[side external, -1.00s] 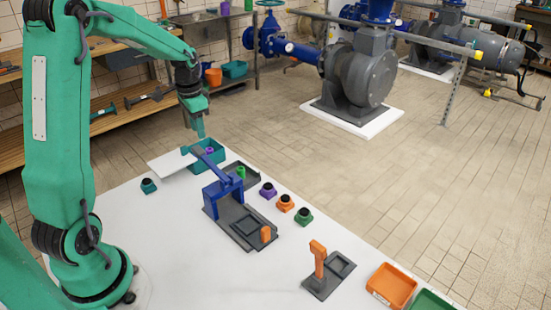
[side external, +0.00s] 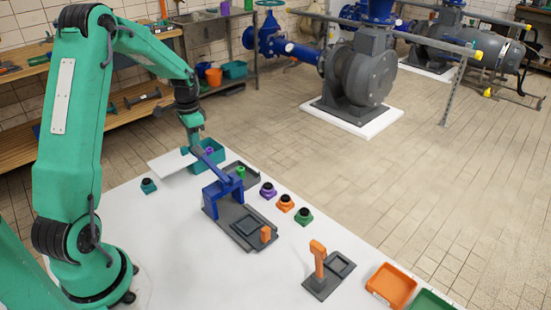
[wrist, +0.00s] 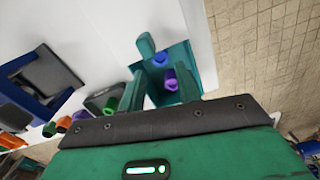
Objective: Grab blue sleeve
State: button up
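The blue sleeve (wrist: 160,60) stands in the teal bin (wrist: 206,72) in the wrist view, beside a purple sleeve (wrist: 170,82). The sleeves show beyond and between the fingers, with no visible contact. In the side view my gripper (side external: 194,143) hangs at the bin's left side, close above it.
A blue press with a long lever (side external: 210,163) stands close to the bin. A green sleeve (side external: 240,172) stands on a grey tray. Several buttons line the right edge.

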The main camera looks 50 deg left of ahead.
jog(key=shift+f, duration=0.1)
jog(key=shift+f, duration=2.5)
jog(key=shift+c, duration=0.2)
grip_shut()
